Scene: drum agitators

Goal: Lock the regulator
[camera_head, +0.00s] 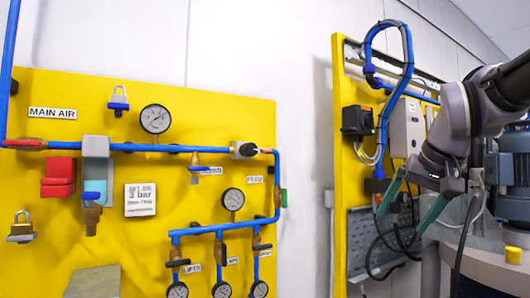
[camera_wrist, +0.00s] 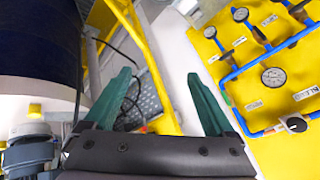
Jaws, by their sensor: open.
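My gripper (camera_head: 409,205) is open and empty at the right in the head view, apart from the left panel. Its two green fingers also show in the wrist view (camera_wrist: 159,77). A yellow panel (camera_head: 130,250) carries blue air piping. A grey and blue unit with a brass fitting (camera_head: 95,170) hangs below the pipe at left. A black knob (camera_head: 244,150) sits on the pipe further right; it shows in the wrist view (camera_wrist: 296,124). I cannot tell which one is the regulator. A blue padlock (camera_head: 118,100) and a brass-coloured padlock (camera_head: 20,229) hang on the panel.
A red block (camera_head: 58,177) and several gauges, such as the upper one (camera_head: 155,119), are on the panel. A second yellow panel (camera_head: 342,180) with boxes and cables stands behind my gripper. A drum (camera_head: 480,265) is at lower right. White wall lies between the panels.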

